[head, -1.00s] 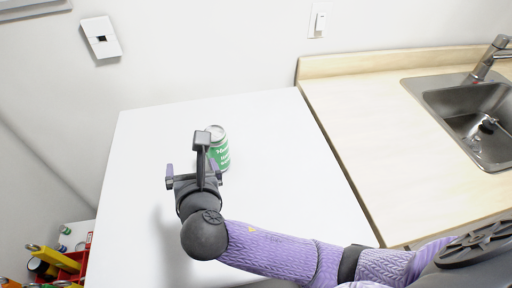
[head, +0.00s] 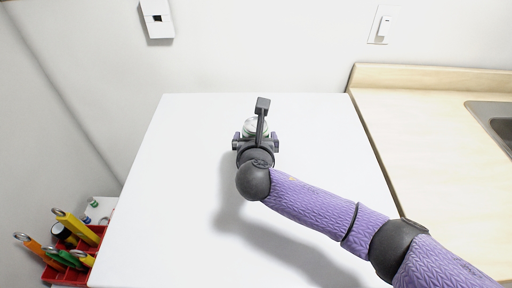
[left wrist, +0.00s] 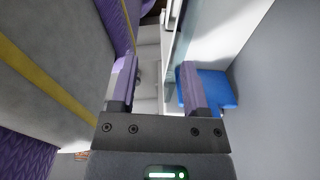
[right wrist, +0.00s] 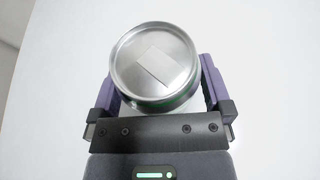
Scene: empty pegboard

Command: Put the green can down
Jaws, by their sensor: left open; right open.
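The green can (head: 257,125) stands upright on the white table (head: 190,190), mostly hidden behind my right gripper in the head view. In the right wrist view the can's silver top (right wrist: 155,62) shows between the two fingers, with a little green on its side. My right gripper (head: 257,140) is open, with a finger on either side of the can. I cannot tell whether either finger touches it. My left gripper (left wrist: 158,85) is open and empty in the left wrist view, away from the can. It does not show in the head view.
A red bin (head: 68,272) with several coloured tools stands at the lower left. A wooden counter (head: 440,150) with a sink (head: 497,118) adjoins the table on the right. A wall bounds the back. The table around the can is clear.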

